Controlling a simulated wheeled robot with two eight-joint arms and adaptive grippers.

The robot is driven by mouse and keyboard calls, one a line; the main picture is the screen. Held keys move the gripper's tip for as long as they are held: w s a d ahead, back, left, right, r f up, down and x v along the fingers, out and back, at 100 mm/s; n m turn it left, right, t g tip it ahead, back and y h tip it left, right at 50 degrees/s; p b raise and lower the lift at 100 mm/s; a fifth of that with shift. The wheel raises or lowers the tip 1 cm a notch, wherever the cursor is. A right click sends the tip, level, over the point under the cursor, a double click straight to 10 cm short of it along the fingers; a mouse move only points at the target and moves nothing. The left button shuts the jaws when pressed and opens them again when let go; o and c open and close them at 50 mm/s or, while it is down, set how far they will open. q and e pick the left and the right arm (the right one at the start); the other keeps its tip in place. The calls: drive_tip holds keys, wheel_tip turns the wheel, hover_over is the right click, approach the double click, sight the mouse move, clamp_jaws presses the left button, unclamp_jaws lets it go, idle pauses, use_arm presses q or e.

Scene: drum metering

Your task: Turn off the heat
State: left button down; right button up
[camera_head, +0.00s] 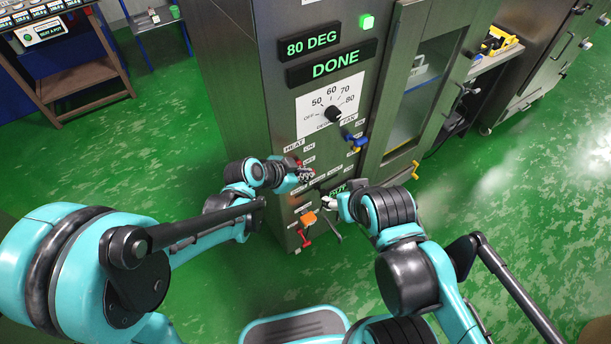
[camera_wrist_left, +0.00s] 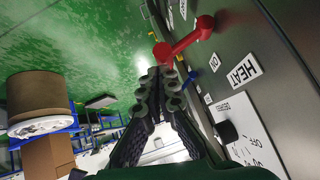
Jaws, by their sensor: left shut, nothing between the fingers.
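The cabinet panel has a HEAT label (camera_head: 293,147) with an ON label beside it, and a red heat lever (camera_head: 299,163) below. In the left wrist view the red lever (camera_wrist_left: 184,40) sticks out from the panel by the ON label, just beyond the fingertips. My left gripper (camera_head: 303,175) is shut and empty, close to the lever; whether it touches cannot be told. The fingers (camera_wrist_left: 167,82) show in the wrist view. My right gripper (camera_head: 329,202) is low by the panel, its finger state unclear.
Displays read 80 DEG (camera_head: 311,42) and DONE (camera_head: 336,62), with a lit green light (camera_head: 367,22). A black dial (camera_head: 333,114) and a blue fan lever (camera_head: 356,142) sit nearby. Below are an orange part (camera_head: 308,218) and another red handle (camera_head: 304,240). Green floor is open at left.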

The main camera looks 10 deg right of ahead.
use_arm(q)
wheel_tip(320, 180, down, 7)
drive_tip(key=s+b, duration=0.1)
drive_tip(key=b, duration=0.4)
drive_tip(key=shift+d+r, duration=0.2)
drive_tip(key=shift+d, duration=0.05)
drive_tip(key=shift+f, duration=0.1)
idle(0.3)
idle(1.4)
drive_tip(key=shift+r+p, duration=0.5)
drive_tip(key=shift+r, duration=0.3)
